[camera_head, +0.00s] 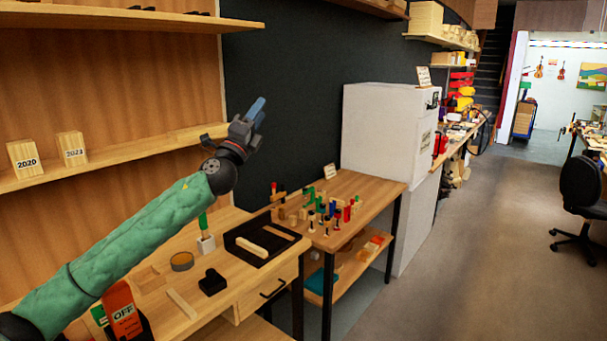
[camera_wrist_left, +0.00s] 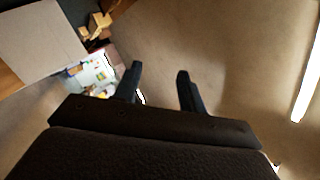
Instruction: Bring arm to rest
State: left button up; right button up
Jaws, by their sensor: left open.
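My left arm, in a green sleeve, comes in from the lower left of the head view. It reaches up over the wooden bench (camera_head: 215,300). My left gripper (camera_head: 257,108) is raised well above the bench, in front of the dark wall, and points up and to the right. In the left wrist view my left gripper (camera_wrist_left: 160,78) shows two dark fingers spread apart with nothing between them. That view looks past the fingers at a plain beige surface. My right gripper is in neither view.
A black tray (camera_head: 285,240) with a pale wood strip lies on the bench. A black block (camera_head: 212,282) and a round tin (camera_head: 182,261) are nearby. A side table (camera_head: 372,190) holds several coloured-handled tools. A white cabinet (camera_head: 385,130) stands behind it.

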pick_arm(q)
jog(key=a+f+n+g+y, duration=0.2)
jog(key=a+f+n+y, duration=0.2)
jog(key=f+n+y, duration=0.45)
jog(key=a+f+n+g+y, duration=0.2)
jog(key=a+f+n+y, duration=0.3)
jog(key=f+n, duration=0.7)
jog(key=s+d+f+n+g+h, duration=0.1)
jog(key=s+f+n+g, duration=0.15)
jog(key=s+f, duration=0.7)
jog(key=s+d+f+n+g, duration=0.1)
jog(key=s+f+g, duration=0.25)
jog(key=f, duration=1.25)
jog(key=s+d+f+n+g+h, duration=0.1)
jog(key=s+f+g, duration=0.4)
jog(key=f, duration=0.8)
jog(key=s+f+g, duration=0.2)
jog(key=s+f, duration=0.7)
jog(key=s, duration=0.4)
jog(key=s+d+f+n+g, duration=0.1)
jog(key=s+f+g, duration=0.1)
jog(key=s+f, duration=0.7)
jog(key=s+f+n+g, duration=0.1)
jog(key=s+f, duration=0.8)
jog(key=s, duration=0.7)
jog(key=shift+s+d+f+g, duration=0.15)
jog(key=shift+s+d+g, duration=0.15)
jog(key=shift+g, duration=0.1)
jog(key=shift+w, duration=0.1)
